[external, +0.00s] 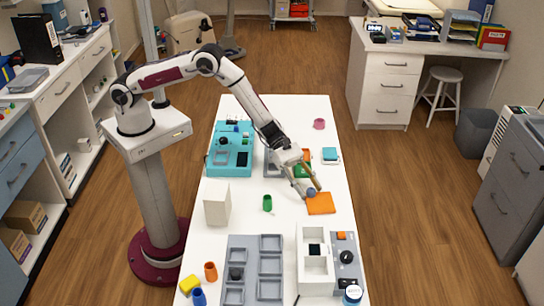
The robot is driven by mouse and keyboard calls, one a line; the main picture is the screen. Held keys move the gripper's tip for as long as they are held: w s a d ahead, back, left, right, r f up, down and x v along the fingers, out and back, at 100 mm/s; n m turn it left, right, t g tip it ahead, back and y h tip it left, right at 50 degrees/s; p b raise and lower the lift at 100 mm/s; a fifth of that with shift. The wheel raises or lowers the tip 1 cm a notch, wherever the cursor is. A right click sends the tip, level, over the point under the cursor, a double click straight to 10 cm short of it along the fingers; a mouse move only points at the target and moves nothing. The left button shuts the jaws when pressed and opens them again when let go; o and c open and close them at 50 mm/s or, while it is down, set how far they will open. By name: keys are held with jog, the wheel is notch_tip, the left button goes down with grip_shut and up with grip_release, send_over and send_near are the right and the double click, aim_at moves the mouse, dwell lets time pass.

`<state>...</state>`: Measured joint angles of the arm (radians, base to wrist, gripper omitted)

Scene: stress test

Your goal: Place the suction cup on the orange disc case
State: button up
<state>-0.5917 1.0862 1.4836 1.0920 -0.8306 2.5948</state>
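The orange disc case (321,204) looks like a flat orange square lying on the white table, right of its middle. My gripper (311,191) points down at the upper left edge of the case. A small blue-grey rounded piece, which looks like the suction cup (311,193), sits between my fingertips, and the fingers appear closed on it. It overlaps the upper left edge of the case in this view. I cannot tell whether it touches the case or hangs just above it.
A teal tray (223,168), a white block (217,207) and a green cup (267,203) stand to the left. A green and orange item (303,169) lies behind my gripper. Grey trays (238,289) and a white box (303,280) fill the near end. A pink cup (319,124) stands far back.

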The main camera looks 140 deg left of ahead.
jog(key=shift+r, duration=0.1)
jog(key=shift+r, duration=0.1)
jog(key=shift+v, duration=6.05)
